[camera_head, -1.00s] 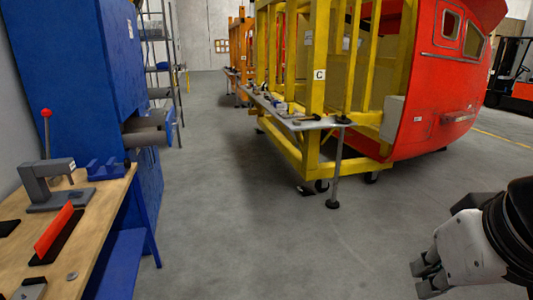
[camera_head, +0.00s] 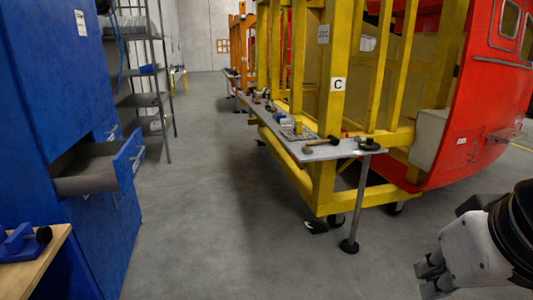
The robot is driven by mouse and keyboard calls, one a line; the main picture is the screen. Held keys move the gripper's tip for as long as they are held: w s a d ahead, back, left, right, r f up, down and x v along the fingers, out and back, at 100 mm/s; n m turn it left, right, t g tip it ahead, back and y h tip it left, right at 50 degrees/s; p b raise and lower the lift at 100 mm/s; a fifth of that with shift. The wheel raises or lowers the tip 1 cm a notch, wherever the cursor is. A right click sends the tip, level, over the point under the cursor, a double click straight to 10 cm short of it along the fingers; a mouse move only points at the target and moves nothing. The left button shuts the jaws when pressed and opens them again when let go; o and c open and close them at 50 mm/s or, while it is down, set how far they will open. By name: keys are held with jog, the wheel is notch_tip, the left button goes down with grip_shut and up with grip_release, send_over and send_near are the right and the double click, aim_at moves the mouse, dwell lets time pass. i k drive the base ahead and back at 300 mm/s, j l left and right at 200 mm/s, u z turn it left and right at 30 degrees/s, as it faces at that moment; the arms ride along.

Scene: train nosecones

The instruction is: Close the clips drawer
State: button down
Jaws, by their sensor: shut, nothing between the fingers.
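An open drawer (camera_head: 95,172) sticks out of the blue cabinet (camera_head: 62,70) on the left. Its blue front (camera_head: 129,158) carries a small label, too small to read, so I cannot tell whether it is the clips drawer. The drawer's inside looks grey, and no contents can be made out. My gripper (camera_head: 428,281) is at the lower right, shut and empty, far from the drawer across the aisle.
A wooden workbench (camera_head: 30,276) with a blue tool (camera_head: 20,242) is at the lower left. A yellow frame (camera_head: 329,110) with a narrow grey table (camera_head: 325,152) holding tools stands at the right, beside a red nosecone (camera_head: 480,110). Grey floor (camera_head: 205,200) between is clear. Shelves (camera_head: 150,100) stand behind the cabinet.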

aim_at(81, 170)
jog(key=i+u, duration=0.15)
jog(key=i, duration=0.35)
jog(key=i+l+u, duration=0.2)
jog(key=i, duration=0.25)
jog(key=i+l+u, duration=0.15)
jog(key=i, duration=0.3)
jog(key=u, duration=1.1)
jog(key=i+j, duration=0.2)
jog(key=i, duration=0.25)
jog(key=i+j+u, duration=0.1)
jog(key=i, duration=0.35)
jog(key=i+j, duration=0.2)
jog(key=i, duration=0.25)
